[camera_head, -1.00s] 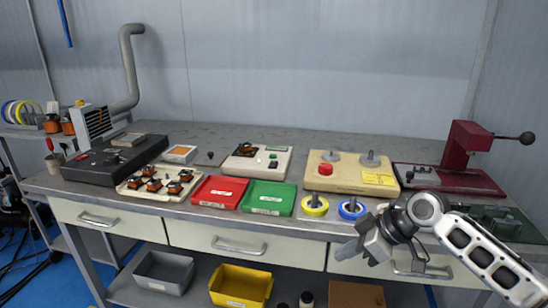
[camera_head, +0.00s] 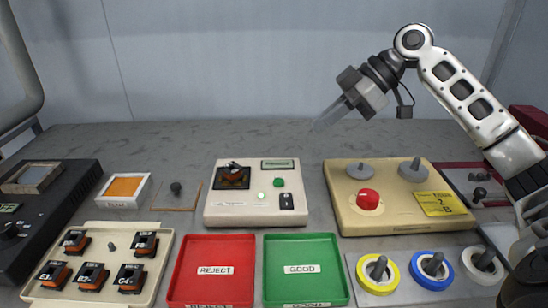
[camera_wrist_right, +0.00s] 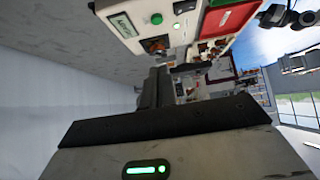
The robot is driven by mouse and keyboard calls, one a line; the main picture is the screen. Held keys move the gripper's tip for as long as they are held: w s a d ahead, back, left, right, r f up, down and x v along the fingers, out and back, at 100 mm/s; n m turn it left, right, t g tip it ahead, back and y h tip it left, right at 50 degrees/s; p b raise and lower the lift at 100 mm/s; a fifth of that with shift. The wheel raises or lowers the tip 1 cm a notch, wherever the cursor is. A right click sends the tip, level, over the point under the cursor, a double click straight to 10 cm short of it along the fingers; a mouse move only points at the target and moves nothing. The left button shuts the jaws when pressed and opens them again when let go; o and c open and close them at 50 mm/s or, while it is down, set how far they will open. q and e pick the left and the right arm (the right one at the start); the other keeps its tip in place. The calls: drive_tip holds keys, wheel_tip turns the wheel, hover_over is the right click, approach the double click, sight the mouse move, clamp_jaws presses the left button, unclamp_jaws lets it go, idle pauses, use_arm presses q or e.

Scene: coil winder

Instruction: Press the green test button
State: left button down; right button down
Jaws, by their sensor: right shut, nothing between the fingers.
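The green test button (camera_head: 279,182) is a small round cap on the cream tester box (camera_head: 222,208), at the middle of the table. A coil part (camera_head: 236,176) sits in the box's dark socket, left of the button. My right gripper (camera_head: 325,122) is shut and empty. It is raised behind and to the right of the tester, apart from the button, with its fingers pointing down and left. In the right wrist view the fingers (camera_wrist_right: 155,90) show dark, and the tester with its green button (camera_wrist_right: 157,18) is at the top. My left gripper is not in view.
A beige box with a red button (camera_head: 368,199) stands right of the tester. A red reject tray (camera_head: 212,270) and a green good tray (camera_head: 304,269) lie in front. A tray of several coils (camera_head: 146,273) is at left. The back of the table is clear.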

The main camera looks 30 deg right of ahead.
hover_over(273, 181)
drive_tip(key=s+d, duration=0.2)
drive_tip(key=d, duration=0.1)
wheel_tip(273, 181, down, 7)
drive_tip(key=shift+a+r, duration=0.15)
drive_tip(key=shift+r, duration=0.05)
wheel_tip(273, 181, down, 4)
drive_tip(key=shift+w+a+r, duration=0.1)
drive_tip(key=shift+w+r, duration=0.05)
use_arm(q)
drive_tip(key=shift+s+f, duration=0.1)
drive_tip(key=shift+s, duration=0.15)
use_arm(e)
drive_tip(key=shift+f, duration=0.45)
